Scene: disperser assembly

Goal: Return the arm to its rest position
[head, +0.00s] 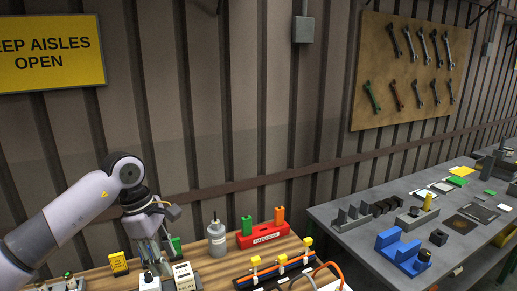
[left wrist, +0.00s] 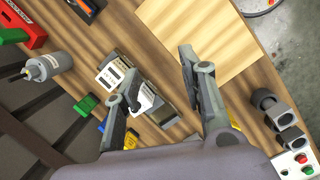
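My left arm (head: 75,215) comes in from the left in the head view, bent at the elbow, with its gripper (head: 153,262) pointing down over the wooden table (head: 215,272). The left wrist view shows the two fingers of this gripper (left wrist: 158,75) spread wide apart, with nothing held between them. Below the left finger are a white labelled block (left wrist: 114,70) and a white piece (left wrist: 145,96), partly hidden by the finger. I cannot tell the exact height of the fingers above them. My right gripper shows in neither view.
Cables and yellow-topped parts lie at the front. A grey bench (head: 345,240) with several parts stands at right. A corrugated wall (head: 240,110) is behind.

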